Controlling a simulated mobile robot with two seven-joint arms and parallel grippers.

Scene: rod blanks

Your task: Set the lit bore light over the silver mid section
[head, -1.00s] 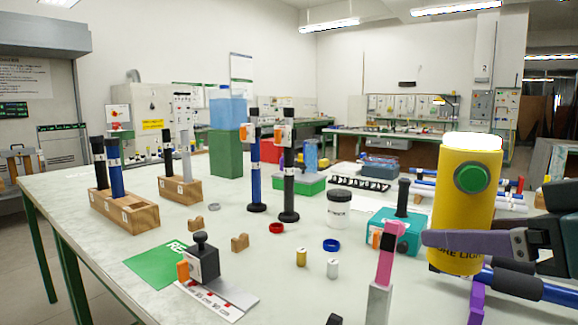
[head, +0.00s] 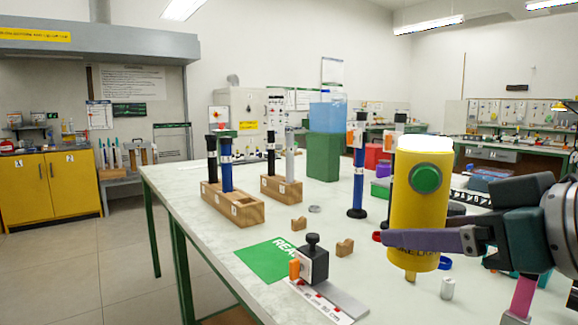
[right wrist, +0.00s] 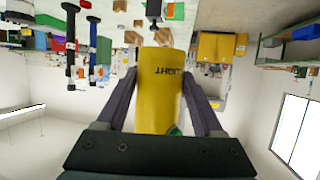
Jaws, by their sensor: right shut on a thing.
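The bore light (head: 419,205) is a yellow cylinder with a bright white top and a round green button. My right gripper (head: 412,238) is shut on it and holds it upright at the right of the head view. In the right wrist view the light (right wrist: 160,82) sits between both fingers (right wrist: 160,105). A silver rod (head: 290,163) stands upright in the rear wooden block (head: 293,193), beside a black rod (head: 271,152). The light is well to the right of this block and apart from it. My left gripper is out of view.
A front wooden block (head: 246,212) holds a black rod and a blue rod (head: 226,175). A blue rod on a stand (head: 358,180) rises between the blocks and the light. A green mat (head: 268,259) and a black-knobbed gauge (head: 313,262) lie nearer.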

